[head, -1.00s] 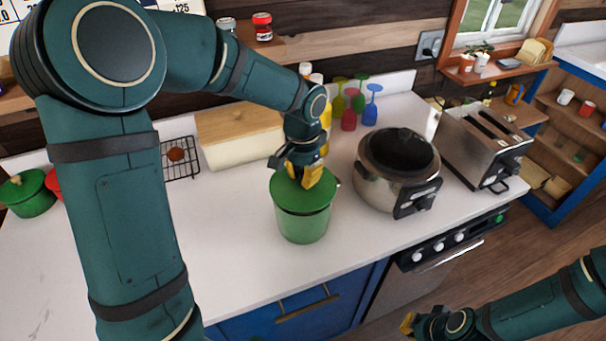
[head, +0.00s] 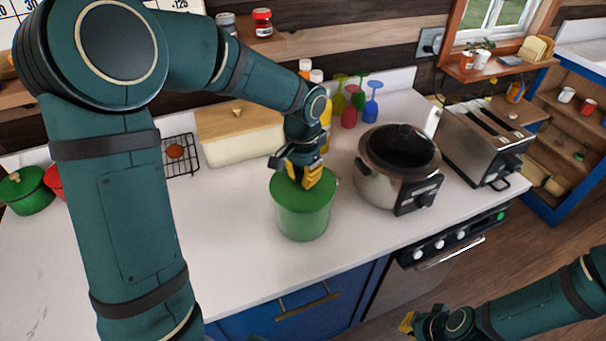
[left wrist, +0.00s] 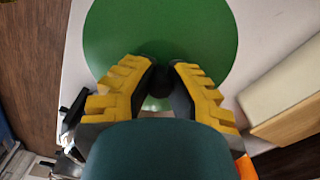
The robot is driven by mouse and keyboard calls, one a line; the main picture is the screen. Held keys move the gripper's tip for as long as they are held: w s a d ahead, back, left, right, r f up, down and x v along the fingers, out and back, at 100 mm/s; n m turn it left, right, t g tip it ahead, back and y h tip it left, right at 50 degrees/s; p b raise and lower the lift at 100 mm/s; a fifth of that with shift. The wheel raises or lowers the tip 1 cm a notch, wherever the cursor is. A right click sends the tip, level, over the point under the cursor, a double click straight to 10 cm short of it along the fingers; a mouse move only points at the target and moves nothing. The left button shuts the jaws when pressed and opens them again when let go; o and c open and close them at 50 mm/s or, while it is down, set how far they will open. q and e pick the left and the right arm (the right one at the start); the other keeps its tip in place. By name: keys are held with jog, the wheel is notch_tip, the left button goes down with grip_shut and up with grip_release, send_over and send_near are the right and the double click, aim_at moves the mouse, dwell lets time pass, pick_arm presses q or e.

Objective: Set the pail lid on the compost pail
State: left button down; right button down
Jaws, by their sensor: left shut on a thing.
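The pail lid (head: 287,190) is a flat green disc with a dark knob, level over the mouth of the compost pail (head: 303,220). The pail is a green, slightly tapered bucket, upright on the white counter. No clear gap shows between lid and pail, but I cannot tell if the lid bears fully on the rim. My left gripper (head: 308,180) points down from above, shut on the lid's knob. In the left wrist view its yellow fingers (left wrist: 162,72) close around the knob over the lid (left wrist: 160,28). My right gripper (head: 410,323) is low at the front; its fingers are barely visible.
A steel cooker (head: 376,183) with a dark lid stands close right of the pail, with a toaster (head: 487,150) beyond. Behind are a cream bread box (head: 243,146) and coloured goblets (head: 349,117). A wire rack (head: 187,165) stands behind left. Counter left of the pail is clear.

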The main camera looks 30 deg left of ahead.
pick_arm(q)
jog(key=shift+f, duration=0.55)
dwell(1.6)
jog(key=shift+c, duration=2)
grip_release()
jog(key=shift+r, duration=0.15)
jog(key=shift+r+p, duration=2.5)
jog(key=shift+r, duration=0.95)
jog(key=shift+f, duration=0.1)
